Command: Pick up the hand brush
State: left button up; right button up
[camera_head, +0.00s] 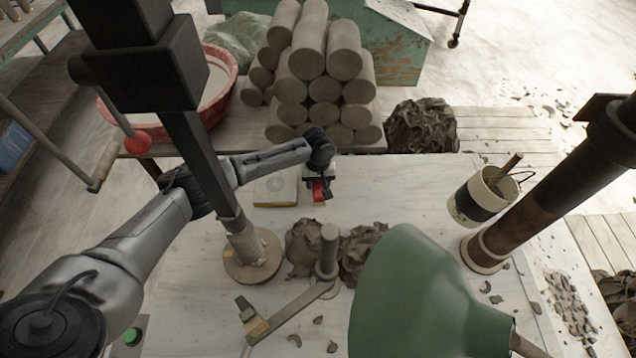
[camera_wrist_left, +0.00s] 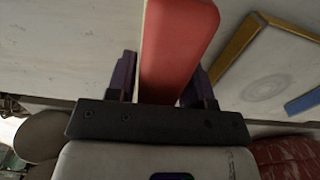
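My left gripper (camera_head: 320,190) is over the far part of the pale worktable (camera_head: 400,190). In the left wrist view, its two dark purple fingers (camera_wrist_left: 163,85) stand on either side of a long red piece with a pale edge, which I take to be the hand brush (camera_wrist_left: 178,45). The fingers appear to touch its sides. In the head view only a small red part of the brush (camera_head: 319,191) shows under the gripper. No bristles can be made out, and I cannot tell whether it touches the table. My right gripper is not in view.
A pale square plate (camera_head: 275,190) lies just left of the gripper. Stacked clay cylinders (camera_head: 325,50) stand behind. Clay lumps (camera_head: 303,245), a post on a round base (camera_head: 250,262) and a green lampshade (camera_head: 420,300) fill the front. A cup (camera_head: 475,200) stands right.

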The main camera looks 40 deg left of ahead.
pick_arm(q)
jog(key=c, duration=0.6)
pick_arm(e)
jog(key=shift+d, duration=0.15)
pick_arm(q)
jog(key=shift+o, duration=0.2)
jog(key=shift+r, duration=0.1)
